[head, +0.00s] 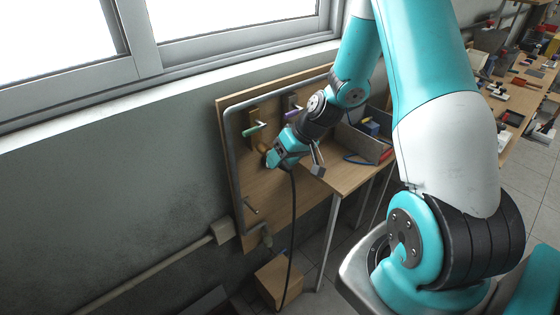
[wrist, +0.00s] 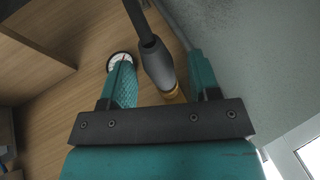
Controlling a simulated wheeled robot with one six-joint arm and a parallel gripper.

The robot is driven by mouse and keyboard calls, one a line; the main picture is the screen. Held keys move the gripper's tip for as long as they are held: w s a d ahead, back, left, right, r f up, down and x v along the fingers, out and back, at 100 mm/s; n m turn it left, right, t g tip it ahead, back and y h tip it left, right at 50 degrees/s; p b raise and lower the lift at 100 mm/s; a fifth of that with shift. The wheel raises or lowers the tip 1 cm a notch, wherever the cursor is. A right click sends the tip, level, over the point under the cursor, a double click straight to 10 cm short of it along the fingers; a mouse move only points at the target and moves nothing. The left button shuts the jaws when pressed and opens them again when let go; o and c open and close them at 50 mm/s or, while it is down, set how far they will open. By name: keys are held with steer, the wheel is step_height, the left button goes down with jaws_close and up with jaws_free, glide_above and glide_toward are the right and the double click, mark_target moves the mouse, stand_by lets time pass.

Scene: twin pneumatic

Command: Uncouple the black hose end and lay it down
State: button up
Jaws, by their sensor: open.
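The black hose (head: 293,225) hangs down from beside my gripper (head: 271,160) in front of the wooden board. In the wrist view its thick dark grey end (wrist: 157,65) lies between the two teal fingers of my gripper (wrist: 160,62), nearer the right finger. The fingers are apart, with a clear gap to the left of the hose end. A brass-coloured fitting (wrist: 174,96) meets the hose end, partly hidden low between the fingers. The joint between them is too small to judge.
The wooden board (head: 228,160) carries a grey pipe, a green-handled valve (head: 253,130) and a purple-handled one (head: 292,113). A round white gauge (wrist: 121,58) sits behind the left finger. A wooden box (head: 272,282) stands below. A table (head: 345,180) adjoins at right.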

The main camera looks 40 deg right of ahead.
jaws_close()
steer(key=shift+s, duration=0.35)
steer(key=shift+s, duration=0.25)
steer(key=shift+s+d+b, duration=0.1)
steer(key=shift+s+b, duration=0.25)
steer(key=shift+s, duration=1.05)
stand_by(0.5)
steer(key=shift+s+b, duration=0.35)
steer(key=shift+s, duration=1.65)
steer(key=shift+f, duration=0.1)
steer(key=w+a+f+n, duration=0.1)
steer(key=w+a+f, duration=0.3)
steer(key=a+f, duration=0.4)
steer(key=shift+f+g, duration=0.3)
steer(key=shift+f, duration=0.55)
